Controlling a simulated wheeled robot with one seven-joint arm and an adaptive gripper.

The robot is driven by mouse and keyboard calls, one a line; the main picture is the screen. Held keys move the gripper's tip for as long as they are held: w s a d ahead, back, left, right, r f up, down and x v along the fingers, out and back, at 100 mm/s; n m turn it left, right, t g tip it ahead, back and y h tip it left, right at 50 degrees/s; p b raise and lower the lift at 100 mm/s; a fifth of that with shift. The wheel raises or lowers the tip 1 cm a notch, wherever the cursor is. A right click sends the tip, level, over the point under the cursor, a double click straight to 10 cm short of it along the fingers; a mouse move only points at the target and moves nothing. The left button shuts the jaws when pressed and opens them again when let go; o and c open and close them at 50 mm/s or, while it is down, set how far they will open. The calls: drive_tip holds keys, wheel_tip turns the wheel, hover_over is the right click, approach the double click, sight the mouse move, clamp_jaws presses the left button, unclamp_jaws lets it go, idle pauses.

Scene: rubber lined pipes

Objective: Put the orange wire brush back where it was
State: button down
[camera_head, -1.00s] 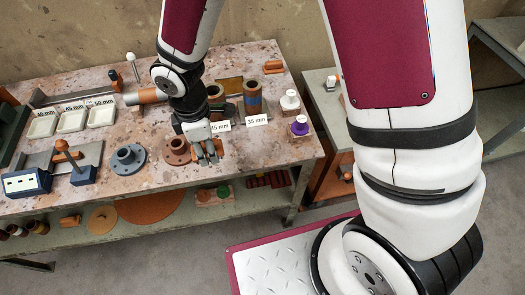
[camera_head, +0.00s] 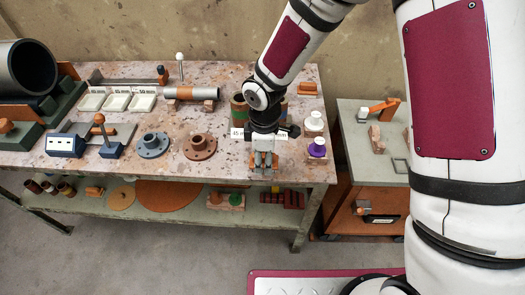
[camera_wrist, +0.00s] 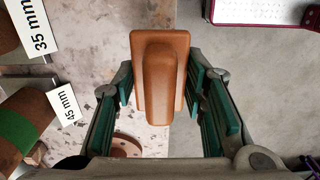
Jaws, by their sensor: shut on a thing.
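The orange wire brush (camera_wrist: 158,78), an orange-brown block with a rounded raised grip, sits between the green-padded fingers of my gripper (camera_wrist: 160,85) in the wrist view. My gripper is shut on it. Its underside and any bristles are hidden. In the head view my gripper (camera_head: 264,168) is at the front edge of the stone-topped bench (camera_head: 225,165), between the brown flange and the purple-capped bottle. The brush is mostly hidden there, and its height above the bench is unclear.
A brown flange (camera_head: 199,147) and grey flange (camera_head: 152,145) stand to the left. A purple-banded bottle (camera_head: 317,147) and white bottle (camera_head: 314,121) stand to the right. Labelled pipe pieces are behind my gripper. Another orange block (camera_head: 307,88) lies at the back. A side cabinet (camera_head: 350,150) stands right.

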drive_tip(key=w, duration=0.5)
drive_tip(key=shift+w+a+f, duration=0.3)
drive_tip(key=shift+w+a, duration=0.05)
drive_tip(key=shift+w+f+p, duration=0.15)
drive_tip(key=shift+f+p, duration=0.25)
drive_tip(key=shift+f, duration=1.35)
drive_tip(key=shift+f, duration=0.15)
drive_tip(key=c, duration=1)
unclamp_jaws()
